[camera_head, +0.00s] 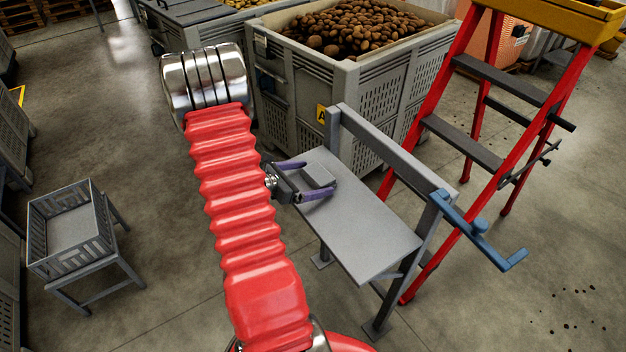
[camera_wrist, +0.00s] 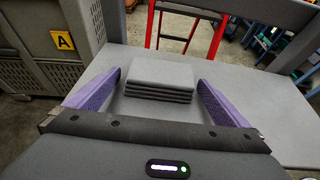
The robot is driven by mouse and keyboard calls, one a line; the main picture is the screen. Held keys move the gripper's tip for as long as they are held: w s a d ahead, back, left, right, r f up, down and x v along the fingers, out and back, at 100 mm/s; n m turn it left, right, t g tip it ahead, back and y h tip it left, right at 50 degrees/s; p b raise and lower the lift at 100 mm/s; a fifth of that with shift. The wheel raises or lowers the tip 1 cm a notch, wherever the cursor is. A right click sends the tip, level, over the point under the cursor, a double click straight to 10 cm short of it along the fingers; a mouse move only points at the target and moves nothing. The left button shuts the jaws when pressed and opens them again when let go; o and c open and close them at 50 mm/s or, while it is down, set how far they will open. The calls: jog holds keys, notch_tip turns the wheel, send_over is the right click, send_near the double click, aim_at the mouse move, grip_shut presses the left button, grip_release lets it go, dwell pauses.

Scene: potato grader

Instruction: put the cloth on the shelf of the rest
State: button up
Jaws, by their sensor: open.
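The cloth is a grey, folded, layered stack (camera_wrist: 160,76) lying on the grey shelf (camera_head: 362,232) of the rest. It also shows in the head view (camera_head: 325,162) near the shelf's far left end. My gripper (camera_head: 324,180) is open, with its purple fingers apart. In the wrist view (camera_wrist: 160,88) one finger stands on each side of the cloth, with a gap on both sides. The cloth appears to sit flat on the shelf. The rest has a grey frame with a rail along its back (camera_head: 385,148).
A grey bin of potatoes (camera_head: 385,95) marked A stands behind the rest. A red ladder (camera_head: 480,150) stands to the right. A blue crank-like handle (camera_head: 480,230) juts from the rest's right post. A grey crate on a stand (camera_head: 65,262) is at left. The shelf's near part is bare.

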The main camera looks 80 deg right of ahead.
jog(key=v, duration=1)
jog(key=shift+w+a, duration=0.15)
jog(key=shift+a, duration=0.1)
jog(key=shift+r, duration=0.1)
dwell(0.3)
jog(key=w+a+r+m+t+y, duration=0.3)
jog(key=a+r, duration=0.4)
jog(key=a, duration=0.8)
jog(key=w+a+r+m+t+y, duration=0.3)
jog(key=a+r+t, duration=0.3)
jog(key=a, duration=1)
jog(key=w+a+r+m+t+y, duration=0.3)
jog(key=a+r, duration=0.5)
jog(key=a, duration=0.7)
jog(key=shift+w+a+m+t+y, duration=0.15)
jog(key=shift+w+m+t+y, duration=0.25)
jog(key=shift+m+t+y, duration=0.45)
